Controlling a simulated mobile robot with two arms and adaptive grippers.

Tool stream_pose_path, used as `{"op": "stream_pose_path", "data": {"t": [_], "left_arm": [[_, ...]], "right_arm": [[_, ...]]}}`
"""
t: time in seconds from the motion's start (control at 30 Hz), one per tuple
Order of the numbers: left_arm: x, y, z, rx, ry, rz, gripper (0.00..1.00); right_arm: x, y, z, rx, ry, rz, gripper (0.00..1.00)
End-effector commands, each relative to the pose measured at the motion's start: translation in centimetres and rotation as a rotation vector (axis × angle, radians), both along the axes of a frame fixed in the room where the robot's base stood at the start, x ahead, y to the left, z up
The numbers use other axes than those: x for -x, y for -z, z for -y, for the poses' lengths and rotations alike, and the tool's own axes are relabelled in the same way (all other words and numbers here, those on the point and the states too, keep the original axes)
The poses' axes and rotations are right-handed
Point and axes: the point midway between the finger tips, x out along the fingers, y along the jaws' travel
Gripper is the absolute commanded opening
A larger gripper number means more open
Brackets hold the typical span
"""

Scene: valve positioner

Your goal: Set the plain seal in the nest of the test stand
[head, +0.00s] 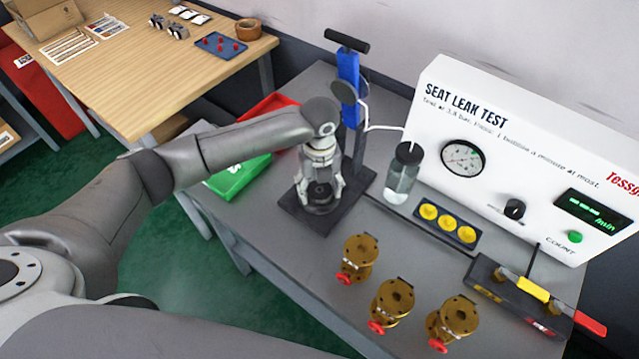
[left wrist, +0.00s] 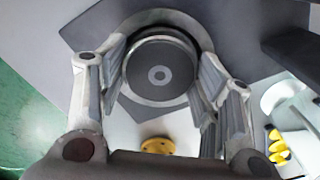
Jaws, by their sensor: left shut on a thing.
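The plain seal appears to be the dark round disc (head: 319,194) with a small centre hole, between my left gripper's fingers. It also shows in the left wrist view (left wrist: 160,76). My left gripper (head: 319,190) points down over the black base plate of the test stand (head: 357,187) and is shut on the disc. In the left wrist view a grey ring (left wrist: 204,32), which looks like the nest, surrounds the disc. I cannot tell whether the disc rests fully in it. My right gripper is not in view.
The stand's column and a blue pump (head: 348,88) rise close behind my left gripper. A clear bottle (head: 400,180) stands to its right. Several brass valves (head: 393,297) stand in front right. A tray with yellow discs (head: 447,226) lies before the SEAT LEAK TEST box (head: 480,100). A green bin (head: 238,178) is left.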

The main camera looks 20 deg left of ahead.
Motion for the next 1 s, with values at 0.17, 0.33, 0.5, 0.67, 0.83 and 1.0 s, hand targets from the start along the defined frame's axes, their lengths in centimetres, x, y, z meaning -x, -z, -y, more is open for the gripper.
{"op": "stream_pose_path", "data": {"t": [0.17,0.33,0.5,0.67,0.83,1.0], "left_arm": [[-0.1,-0.1,0.1,0.002,0.000,0.002,0.21],[0.0,0.3,0.0,0.001,0.000,0.001,0.63],[0.0,0.2,0.0,0.001,0.000,0.001,0.80],[0.0,0.2,0.0,0.001,0.000,0.001,0.80],[0.0,0.0,0.0,0.000,0.000,0.001,0.80],[-0.2,-1.9,0.0,0.002,0.001,0.005,0.80]], "right_arm": [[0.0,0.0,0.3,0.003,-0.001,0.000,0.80],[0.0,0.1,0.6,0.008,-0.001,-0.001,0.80],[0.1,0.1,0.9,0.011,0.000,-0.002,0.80],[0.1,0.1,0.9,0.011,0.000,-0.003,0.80],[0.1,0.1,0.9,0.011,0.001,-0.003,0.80],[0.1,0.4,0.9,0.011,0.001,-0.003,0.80]]}}
